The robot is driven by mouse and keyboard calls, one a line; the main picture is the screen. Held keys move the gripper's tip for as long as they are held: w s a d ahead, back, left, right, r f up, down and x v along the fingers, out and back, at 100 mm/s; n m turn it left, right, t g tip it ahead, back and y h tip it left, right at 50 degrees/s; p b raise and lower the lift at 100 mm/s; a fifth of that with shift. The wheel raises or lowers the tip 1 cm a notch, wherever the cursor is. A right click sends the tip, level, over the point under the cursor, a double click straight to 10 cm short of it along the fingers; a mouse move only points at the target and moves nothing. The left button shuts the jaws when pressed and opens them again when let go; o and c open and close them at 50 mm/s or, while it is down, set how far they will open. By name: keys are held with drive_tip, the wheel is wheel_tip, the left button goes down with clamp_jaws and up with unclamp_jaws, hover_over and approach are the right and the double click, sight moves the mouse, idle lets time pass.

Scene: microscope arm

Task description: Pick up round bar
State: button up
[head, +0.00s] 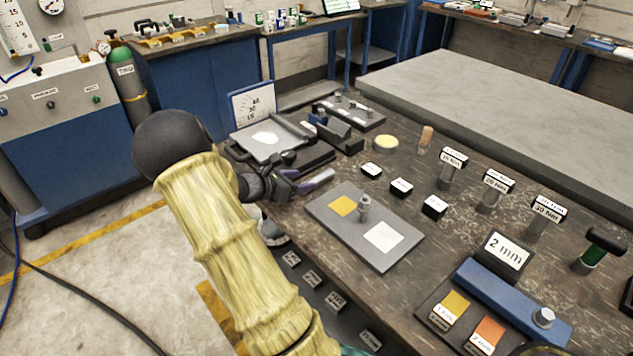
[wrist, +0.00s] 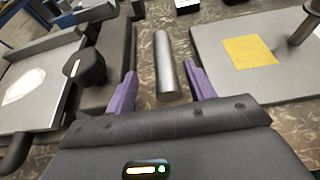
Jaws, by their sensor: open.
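The round bar (wrist: 166,65) is a plain grey metal cylinder in the wrist view. It shows on the dark bench top, between a grey vise-like device on the left and a grey plate on the right. My gripper (wrist: 160,76) is open, with its purple fingers on either side of the near end of the bar in the picture. I cannot tell how far above the bar the fingers are.
The grey plate (head: 324,214) carries yellow and white squares and an upright post (head: 365,208). The vise-like device (head: 310,160) stands close behind my gripper. Small labelled blocks (head: 402,188) and a blue fixture (head: 515,295) stand further right.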

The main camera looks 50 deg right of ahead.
sight(313, 179)
drive_tip(key=x, duration=0.5)
drive_tip(key=shift+s+f+b, duration=0.3)
drive_tip(key=shift+f, duration=0.1)
drive_tip(key=shift+w+a, duration=0.1)
drive_tip(key=shift+a, duration=0.1)
drive_tip(key=shift+c, duration=0.8)
clamp_jaws()
drive_tip(key=shift+d+r, duration=0.15)
